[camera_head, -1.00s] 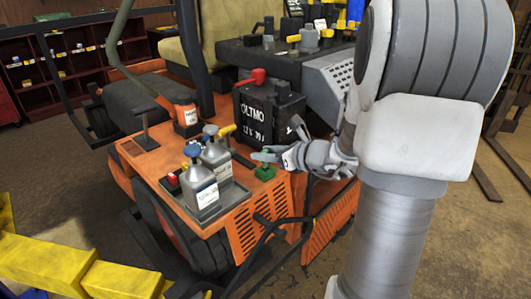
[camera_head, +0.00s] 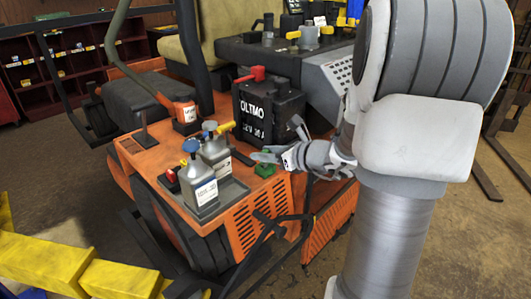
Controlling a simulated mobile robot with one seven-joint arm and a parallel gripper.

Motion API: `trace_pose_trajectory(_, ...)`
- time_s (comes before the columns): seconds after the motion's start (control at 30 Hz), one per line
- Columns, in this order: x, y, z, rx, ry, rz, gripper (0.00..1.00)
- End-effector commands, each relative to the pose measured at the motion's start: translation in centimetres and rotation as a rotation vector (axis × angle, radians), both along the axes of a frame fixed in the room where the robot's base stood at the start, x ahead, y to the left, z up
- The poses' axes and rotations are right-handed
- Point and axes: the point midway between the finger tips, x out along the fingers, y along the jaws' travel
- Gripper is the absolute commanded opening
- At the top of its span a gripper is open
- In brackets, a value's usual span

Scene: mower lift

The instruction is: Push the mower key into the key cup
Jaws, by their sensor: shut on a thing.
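The green key cup (camera_head: 264,171) sits on the orange mower deck (camera_head: 240,222), near its right edge and in front of the black battery. My gripper (camera_head: 266,157) reaches in from the right, just above the cup, with its fingertips pointing left. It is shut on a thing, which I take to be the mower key. The key is too small and too hidden by the fingers to make out. I cannot tell how far it sits in the cup.
The battery (camera_head: 268,115) is behind my gripper. A yellow beam (camera_head: 90,272) crosses the lower left.

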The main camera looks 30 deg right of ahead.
Motion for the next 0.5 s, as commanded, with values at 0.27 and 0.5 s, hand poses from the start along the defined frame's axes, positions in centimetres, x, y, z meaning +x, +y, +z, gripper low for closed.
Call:
trace_pose_trajectory(0.27, 0.00, 0.01, -0.67, 0.000, 0.000, 0.000, 0.00)
trace_pose_trajectory(0.5, 0.01, 0.01, -1.15, 0.000, 0.000, 0.000, 0.00)
